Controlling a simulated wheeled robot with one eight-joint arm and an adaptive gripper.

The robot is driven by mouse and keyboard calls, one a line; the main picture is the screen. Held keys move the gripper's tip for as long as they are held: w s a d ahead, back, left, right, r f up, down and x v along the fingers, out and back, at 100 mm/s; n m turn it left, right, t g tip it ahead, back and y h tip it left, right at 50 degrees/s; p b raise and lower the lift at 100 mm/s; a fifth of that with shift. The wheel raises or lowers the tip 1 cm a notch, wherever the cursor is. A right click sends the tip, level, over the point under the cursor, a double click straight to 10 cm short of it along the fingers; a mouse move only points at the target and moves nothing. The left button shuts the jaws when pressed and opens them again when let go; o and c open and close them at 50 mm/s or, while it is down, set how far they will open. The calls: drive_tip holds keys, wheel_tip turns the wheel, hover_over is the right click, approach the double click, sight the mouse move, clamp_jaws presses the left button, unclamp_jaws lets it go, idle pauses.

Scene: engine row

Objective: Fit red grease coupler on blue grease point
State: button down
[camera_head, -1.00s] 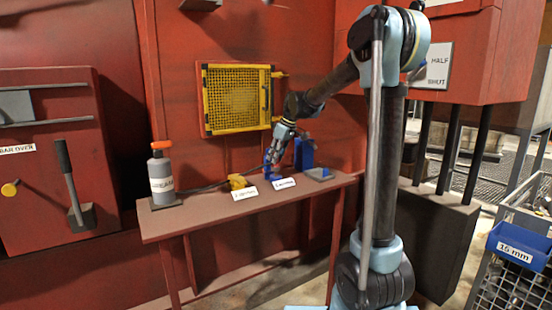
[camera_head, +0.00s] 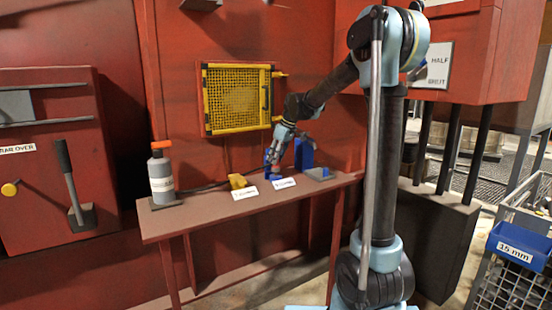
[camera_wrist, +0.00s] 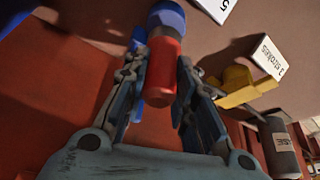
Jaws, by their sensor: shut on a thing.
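My gripper (camera_wrist: 161,62) is shut on the red grease coupler (camera_wrist: 161,80), which sits between its two fingers in the wrist view. The blue grease point (camera_wrist: 166,15) lies straight beyond the coupler's far end. The two look in line and meet in the picture, but I cannot tell whether the coupler is seated on it. In the head view my gripper (camera_head: 276,159) is low over the bench at the blue fitting (camera_head: 272,171), close behind a white label. The coupler is too small to judge there.
A yellow fitting (camera_head: 237,181) stands left of the blue one on the bench (camera_head: 205,215). A grey bottle with an orange cap (camera_head: 161,178) is at the bench's left end. A tall blue block (camera_head: 305,152) and a grey-blue piece (camera_head: 320,173) stand close on the right.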

drive_tip(key=shift+f, duration=0.95)
drive_tip(key=c, duration=1.2)
unclamp_jaws()
drive_tip(key=shift+c, duration=0.2)
drive_tip(key=v, duration=1.1)
drive_tip(key=shift+r, duration=0.4)
drive_tip(key=shift+d, duration=0.15)
